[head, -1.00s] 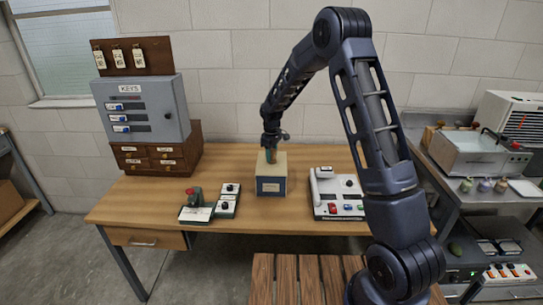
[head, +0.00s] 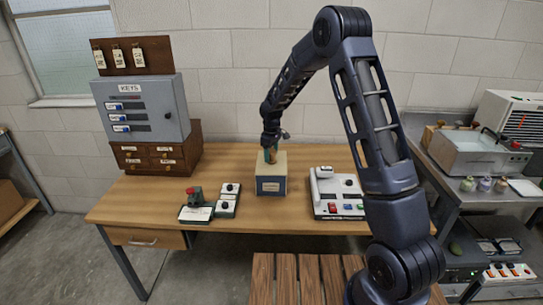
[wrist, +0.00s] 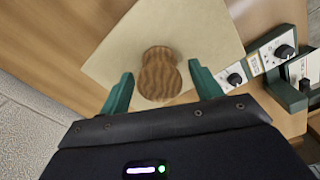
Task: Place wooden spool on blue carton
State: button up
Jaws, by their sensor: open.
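The wooden spool (wrist: 158,73) is a brown, striped piece with a narrowed waist, seen in the wrist view over the pale top of the blue carton (wrist: 207,45). It appears to rest on that top. My gripper (wrist: 161,82) is open, with one green finger on each side of the spool and a visible gap at both sides. In the head view the blue carton (head: 271,187) stands on the table, blue-sided with a pale top and a label. My gripper (head: 270,156) is right above it, pointing down. The spool is hard to make out there.
The wooden table (head: 150,200) has small switch boxes (head: 229,198) and a red-knobbed device (head: 195,205) left of the carton. A control panel (head: 338,195) stands to its right. A grey key cabinet (head: 145,110) is at the back left. Bare tabletop surrounds the carton.

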aim_at(271, 151)
notch_tip(271, 151, up, 11)
jog(key=s+d+r+m+t, duration=0.1)
jog(key=s+d+r+m, duration=0.2)
jog(key=s+d+r, duration=0.55)
jog(key=s+d+r+m+t, duration=0.1)
jog(key=s+d+r+m, duration=0.2)
jog(key=s+d+r, duration=0.5)
jog(key=s+d+m+t, duration=0.1)
jog(key=s+d+m, duration=0.2)
jog(key=s+d, duration=0.5)
jog(key=s+d+r+m+t, duration=0.1)
jog(key=s+d+m, duration=0.2)
jog(key=s+d, duration=0.4)
jog(key=s, duration=0.7)
jog(key=shift+s+d+m+t, duration=0.3)
jog(key=shift+s+d, duration=0.05)
